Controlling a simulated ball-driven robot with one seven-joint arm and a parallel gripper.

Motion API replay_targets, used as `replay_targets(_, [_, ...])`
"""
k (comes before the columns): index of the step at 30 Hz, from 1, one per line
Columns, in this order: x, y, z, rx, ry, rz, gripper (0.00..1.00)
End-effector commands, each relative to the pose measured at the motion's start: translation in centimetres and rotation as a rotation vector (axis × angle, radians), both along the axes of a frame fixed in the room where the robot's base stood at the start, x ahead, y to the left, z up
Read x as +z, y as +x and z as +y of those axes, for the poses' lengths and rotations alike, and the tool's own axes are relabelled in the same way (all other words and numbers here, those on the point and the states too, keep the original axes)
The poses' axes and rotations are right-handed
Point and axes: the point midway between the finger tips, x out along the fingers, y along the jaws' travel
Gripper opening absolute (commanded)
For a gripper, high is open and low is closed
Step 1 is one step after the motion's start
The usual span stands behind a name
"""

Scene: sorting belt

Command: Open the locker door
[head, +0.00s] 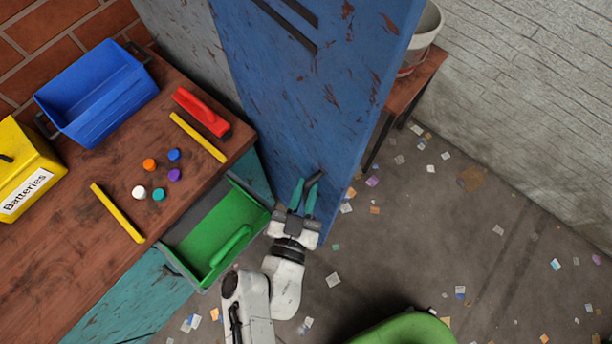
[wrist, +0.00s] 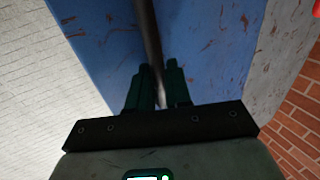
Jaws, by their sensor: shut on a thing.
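The locker door (head: 300,110) is a tall blue panel with rust-coloured scratches and dark vent slots near its top. Its dark bar handle (head: 315,178) is low on the panel in the head view. My gripper (head: 305,195) has its green fingers on either side of that handle and is shut on it. In the wrist view the handle (wrist: 150,30) runs up between the two fingers (wrist: 155,85), with blue surfaces (wrist: 105,40) behind. I cannot tell from these frames whether the door stands ajar.
A wooden bench (head: 60,270) at left holds a blue bin (head: 98,95), a yellow batteries box (head: 25,170) and small coloured discs. A green drawer (head: 215,235) sits open just left of my gripper. Scrap-littered floor (head: 440,240) lies right; a green rounded object (head: 405,330) is at the bottom.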

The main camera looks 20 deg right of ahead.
Motion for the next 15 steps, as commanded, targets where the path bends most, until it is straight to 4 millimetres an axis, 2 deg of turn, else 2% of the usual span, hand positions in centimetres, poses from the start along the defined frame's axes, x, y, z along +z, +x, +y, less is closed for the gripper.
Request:
replay_targets(2, [0.13,0.48,0.33,0.015,-0.001,-0.001,0.00])
replay_targets(3, [0.13,0.48,0.33,0.015,-0.001,-0.001,0.20])
replay_targets(7, [0.13,0.41,0.28,0.013,-0.001,-0.001,0.32])
replay_targets(15, [0.07,0.20,0.26,0.009,0.002,-0.001,0.34])
